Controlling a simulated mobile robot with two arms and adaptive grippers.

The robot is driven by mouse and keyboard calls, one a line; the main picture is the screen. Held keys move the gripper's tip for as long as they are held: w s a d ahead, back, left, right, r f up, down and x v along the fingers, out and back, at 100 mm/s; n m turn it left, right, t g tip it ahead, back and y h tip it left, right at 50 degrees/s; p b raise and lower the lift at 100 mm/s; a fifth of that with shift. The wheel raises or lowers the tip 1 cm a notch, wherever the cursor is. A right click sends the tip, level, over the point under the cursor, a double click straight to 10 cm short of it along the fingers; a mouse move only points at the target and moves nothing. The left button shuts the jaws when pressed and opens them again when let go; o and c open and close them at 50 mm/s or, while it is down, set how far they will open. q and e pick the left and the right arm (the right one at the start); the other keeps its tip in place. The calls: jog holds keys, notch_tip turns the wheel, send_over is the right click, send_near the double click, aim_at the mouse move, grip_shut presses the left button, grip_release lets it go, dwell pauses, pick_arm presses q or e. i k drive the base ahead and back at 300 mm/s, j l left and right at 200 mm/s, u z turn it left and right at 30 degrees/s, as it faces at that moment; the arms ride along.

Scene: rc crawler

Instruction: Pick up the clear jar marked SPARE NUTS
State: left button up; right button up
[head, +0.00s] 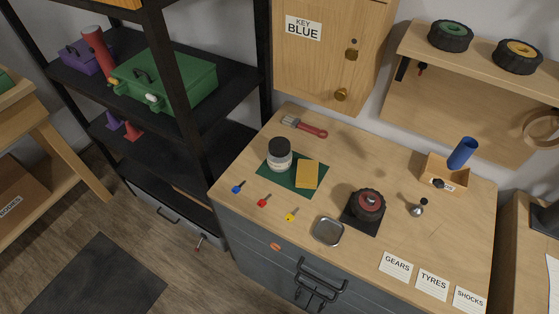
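A clear jar (280,161) with a black lid stands upright on the wooden workbench top (400,170), left of its middle. It stands at the left part of a dark green mat (308,188), beside a yellow block (307,174) on the same mat. The jar has a pale label; its lettering is too small to read. Neither of my grippers shows in the head view.
A red-handled brush (304,127) lies behind the jar. Blue (238,188), red (263,201) and yellow (291,214) keys lie in front. A tyre on a black stand (367,204) and a metal tray (328,231) are to the right. A cabinet (330,60) hangs behind.

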aim_at(277, 164)
jog(key=j+z, duration=0.45)
jog(key=j, duration=0.95)
